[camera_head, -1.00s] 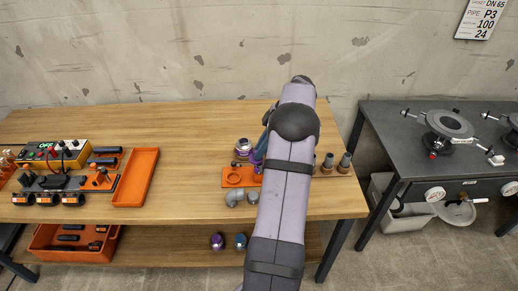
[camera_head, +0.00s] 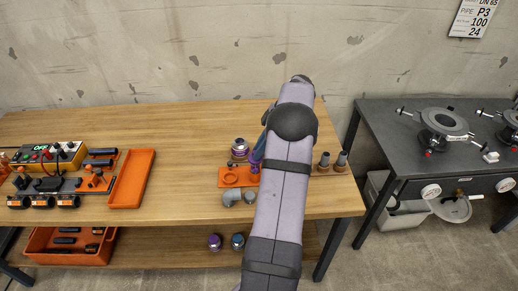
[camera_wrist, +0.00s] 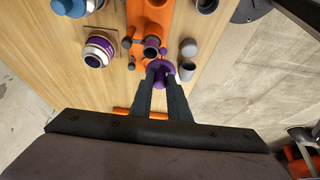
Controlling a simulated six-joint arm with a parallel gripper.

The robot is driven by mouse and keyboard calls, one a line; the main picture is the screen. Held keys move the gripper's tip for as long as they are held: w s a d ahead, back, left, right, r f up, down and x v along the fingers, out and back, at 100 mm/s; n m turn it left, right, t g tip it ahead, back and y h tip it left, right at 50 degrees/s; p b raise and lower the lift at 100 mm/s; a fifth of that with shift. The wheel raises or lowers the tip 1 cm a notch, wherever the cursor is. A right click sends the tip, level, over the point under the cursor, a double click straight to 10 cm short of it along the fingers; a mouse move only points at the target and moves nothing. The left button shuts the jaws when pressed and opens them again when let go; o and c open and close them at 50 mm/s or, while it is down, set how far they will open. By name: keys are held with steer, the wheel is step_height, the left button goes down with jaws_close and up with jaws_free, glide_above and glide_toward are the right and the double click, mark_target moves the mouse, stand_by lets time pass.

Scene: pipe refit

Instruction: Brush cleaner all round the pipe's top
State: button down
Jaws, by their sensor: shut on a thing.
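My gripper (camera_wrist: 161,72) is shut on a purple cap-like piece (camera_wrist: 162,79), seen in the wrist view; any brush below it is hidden. Just beyond the fingertips, a short grey pipe (camera_wrist: 151,46) with a dark open top stands by the orange fixture (camera_wrist: 148,16). The purple piece is close to the pipe's top; I cannot tell whether they touch. An open-looking can with a purple band (camera_wrist: 98,50) stands to the left. In the head view the same can (camera_head: 239,149) stands behind the orange plate (camera_head: 229,183), and my arm hides most of the gripper.
A blue-topped can (camera_wrist: 72,5) stands beyond the purple-banded can. Grey fittings (camera_head: 231,198) lie at the orange plate's front. Two small dark posts (camera_head: 324,161) stand right of my arm. An empty orange tray (camera_head: 132,178) lies left, with clear wood between.

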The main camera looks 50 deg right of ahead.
steer(key=shift+s+d, duration=0.25)
steer(key=shift+d, duration=0.1)
steer(key=shift+d+p, duration=0.5)
stand_by(0.5)
steer(key=shift+d, duration=0.1)
steer(key=shift+d+p, duration=0.3)
steer(key=shift+p, duration=0.1)
steer(key=shift+w+d+r+p, duration=0.1)
steer(key=shift+w+d+p, duration=0.4)
steer(key=shift+p, duration=0.25)
stand_by(0.6)
steer(key=shift+w+d, duration=0.15)
steer(key=shift+s+d+p, duration=0.2)
steer(key=shift+d+p, duration=0.15)
steer(key=shift+p, duration=0.1)
stand_by(0.4)
